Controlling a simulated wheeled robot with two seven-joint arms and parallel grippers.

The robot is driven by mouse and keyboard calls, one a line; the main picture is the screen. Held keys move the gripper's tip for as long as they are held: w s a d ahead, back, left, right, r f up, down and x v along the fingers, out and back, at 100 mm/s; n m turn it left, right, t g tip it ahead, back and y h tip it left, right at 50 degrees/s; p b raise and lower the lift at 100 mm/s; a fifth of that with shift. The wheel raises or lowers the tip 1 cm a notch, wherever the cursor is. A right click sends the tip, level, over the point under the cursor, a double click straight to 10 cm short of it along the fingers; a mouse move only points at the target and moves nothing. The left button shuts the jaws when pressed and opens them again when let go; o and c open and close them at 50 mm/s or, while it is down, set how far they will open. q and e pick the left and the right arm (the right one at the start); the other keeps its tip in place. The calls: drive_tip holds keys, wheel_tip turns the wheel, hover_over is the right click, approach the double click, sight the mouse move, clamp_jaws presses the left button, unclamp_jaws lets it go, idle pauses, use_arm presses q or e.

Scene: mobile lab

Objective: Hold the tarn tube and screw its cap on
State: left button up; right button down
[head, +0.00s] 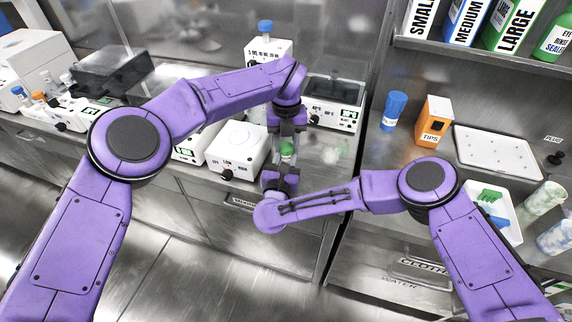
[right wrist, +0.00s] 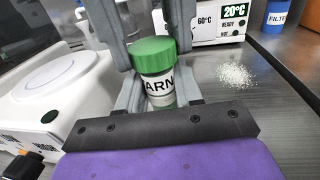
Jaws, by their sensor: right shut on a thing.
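The tarn tube (right wrist: 160,92) is white with black letters, of which "ARN" shows. It stands upright with a green cap (right wrist: 153,54) at its top; whether the cap is threaded on I cannot tell. My right gripper (right wrist: 158,102) is shut on the tube below the cap. In the head view my right gripper (head: 284,168) comes from below and my left gripper (head: 288,138) points down from above, the green cap between them. In the right wrist view my left gripper (right wrist: 153,40) is open, with a finger on each side of the cap.
A white device (head: 238,150) with a flat round top stands close left of the grippers. A display unit (head: 335,100) stands behind. White grains (right wrist: 236,75) lie on the steel bench right of the tube. A blue filter container (head: 393,110) and an orange tips box (head: 433,122) stand farther right.

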use_arm(q)
drive_tip(key=shift+m, duration=0.9)
drive_tip(key=o, duration=1.2)
drive_tip(key=shift+o, duration=0.2)
use_arm(e)
drive_tip(key=c, duration=0.7)
unclamp_jaws()
use_arm(q)
wheel_tip(320, 180, up, 12)
use_arm(e)
drive_tip(key=shift+o, duration=0.2)
use_arm(q)
wheel_tip(320, 180, down, 2)
drive_tip(key=shift+f+b, duration=0.2)
drive_tip(key=shift+b, duration=1)
use_arm(e)
drive_tip(key=s+a, duration=0.2)
drive_tip(key=s, duration=0.8)
drive_tip(key=shift+s, duration=0.2)
